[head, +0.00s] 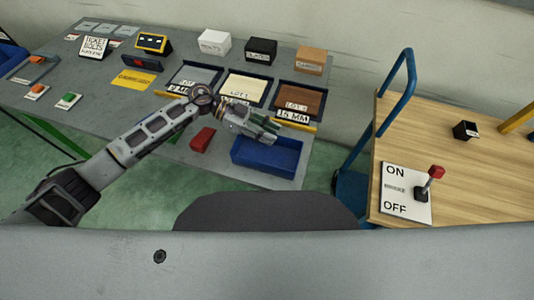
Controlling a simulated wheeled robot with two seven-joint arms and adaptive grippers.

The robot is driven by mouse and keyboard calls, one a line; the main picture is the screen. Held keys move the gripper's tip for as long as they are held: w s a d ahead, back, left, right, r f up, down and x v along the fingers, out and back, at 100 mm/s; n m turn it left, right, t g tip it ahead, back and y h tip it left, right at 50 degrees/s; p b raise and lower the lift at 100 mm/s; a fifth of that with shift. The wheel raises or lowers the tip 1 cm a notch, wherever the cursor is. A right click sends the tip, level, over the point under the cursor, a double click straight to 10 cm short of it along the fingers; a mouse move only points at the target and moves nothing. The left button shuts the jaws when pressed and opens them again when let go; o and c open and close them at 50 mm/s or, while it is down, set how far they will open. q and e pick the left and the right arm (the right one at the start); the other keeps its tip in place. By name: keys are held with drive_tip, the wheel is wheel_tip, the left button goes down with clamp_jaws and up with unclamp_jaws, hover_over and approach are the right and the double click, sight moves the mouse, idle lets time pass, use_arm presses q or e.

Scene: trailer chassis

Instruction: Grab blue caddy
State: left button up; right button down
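A blue open-topped box (268,156), which looks like the caddy, sits at the front right edge of the grey table. Its inside looks empty from here. My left gripper (273,131) is just above and behind its far rim, with the arm coming in from the left. The two fingers look apart with nothing between them. I cannot tell whether they touch the rim. My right gripper is out of view.
A red block (202,139) lies left of the blue box. Labelled lot trays (300,98) stand behind it, with small boxes (261,50) at the back. A wooden-topped cart (460,160) with an ON/OFF lever (430,182) stands to the right.

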use_arm(q)
drive_tip(key=shift+c, duration=0.2)
clamp_jaws()
drive_tip(key=shift+r, duration=0.15)
